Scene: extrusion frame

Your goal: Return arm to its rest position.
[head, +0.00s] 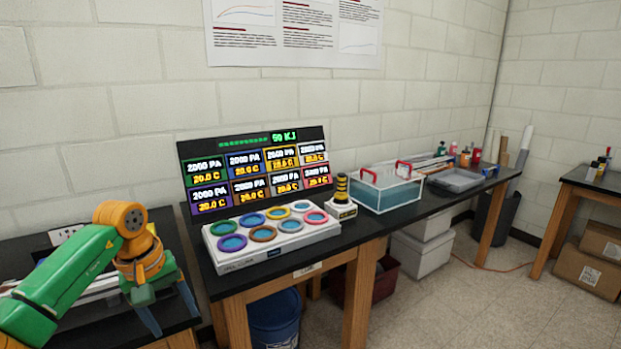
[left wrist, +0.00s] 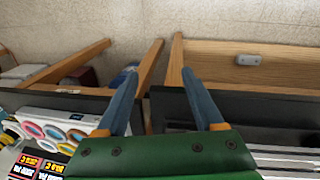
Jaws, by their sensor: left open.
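My left arm, green and orange, comes in from the left in the head view. Its left gripper (head: 170,312) hangs over the black table at the lower left, with its two blue-grey fingers pointing down and apart. In the left wrist view the gripper (left wrist: 161,85) shows both fingers spread with nothing between them. Beyond the fingertips are the gap between two tables and their wooden legs. My right arm and gripper are not in view.
Right of my left arm, a white box with coloured rings (head: 270,242) stands before a display panel (head: 255,140). A yellow-black device (head: 341,197), a clear tank (head: 388,190) and a grey tray (head: 458,181) stand farther right. A blue bin (head: 275,325) is under the table.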

